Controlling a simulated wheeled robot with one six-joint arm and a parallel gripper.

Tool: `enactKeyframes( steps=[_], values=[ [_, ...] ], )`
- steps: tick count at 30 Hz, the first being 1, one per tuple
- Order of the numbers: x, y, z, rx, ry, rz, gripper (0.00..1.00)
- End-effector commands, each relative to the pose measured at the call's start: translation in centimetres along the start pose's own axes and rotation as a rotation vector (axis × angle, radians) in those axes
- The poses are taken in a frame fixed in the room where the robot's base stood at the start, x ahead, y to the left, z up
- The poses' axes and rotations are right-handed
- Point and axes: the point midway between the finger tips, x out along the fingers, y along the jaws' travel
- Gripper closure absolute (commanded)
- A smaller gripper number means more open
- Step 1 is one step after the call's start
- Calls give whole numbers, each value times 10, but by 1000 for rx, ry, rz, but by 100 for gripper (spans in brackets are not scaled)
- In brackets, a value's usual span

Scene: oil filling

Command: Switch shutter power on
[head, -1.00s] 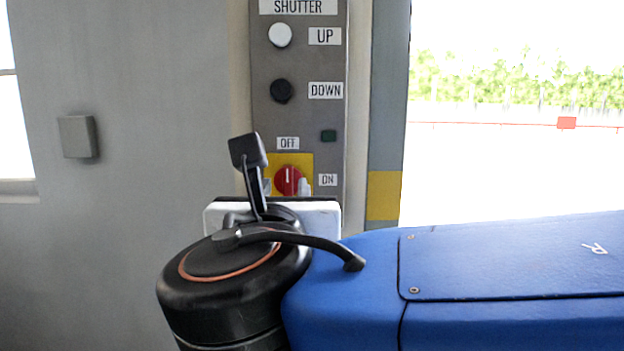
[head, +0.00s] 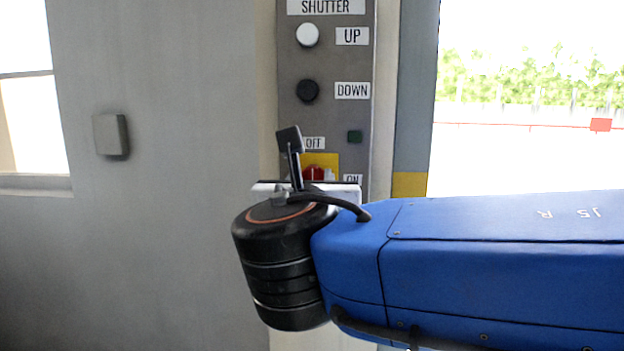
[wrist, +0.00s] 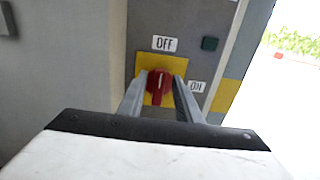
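The red rotary power switch (wrist: 159,84) sits on a yellow plate (wrist: 183,68) on the grey shutter panel. Its grip stands roughly upright, between the OFF label (wrist: 164,43) above and the ON label (wrist: 196,86) at the lower right. My gripper (wrist: 160,84) has one finger on each side of the switch, with small gaps showing, so it looks open. Whether the fingertips touch the plate is unclear. In the head view the switch (head: 313,173) is partly hidden by my gripper and wrist. The green indicator (head: 354,137) looks dark.
A white UP button (head: 307,35) and a black DOWN button (head: 307,90) are higher on the panel. A small grey box (head: 111,134) is on the wall at left, near a window. A bright opening lies right of the yellow-banded post (head: 409,184).

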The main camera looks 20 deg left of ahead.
Motion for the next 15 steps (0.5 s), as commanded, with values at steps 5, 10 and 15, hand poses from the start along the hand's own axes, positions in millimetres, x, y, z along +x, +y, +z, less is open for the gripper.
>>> enactKeyframes(
  steps=[5, 10, 15],
  values=[
    [0, 0, 0, 0, 0, 0, 100],
    [0, 0, 0, 4, 0, 0, 100],
    [0, -1, 0, 39, 0, 0, 100]
  ],
)
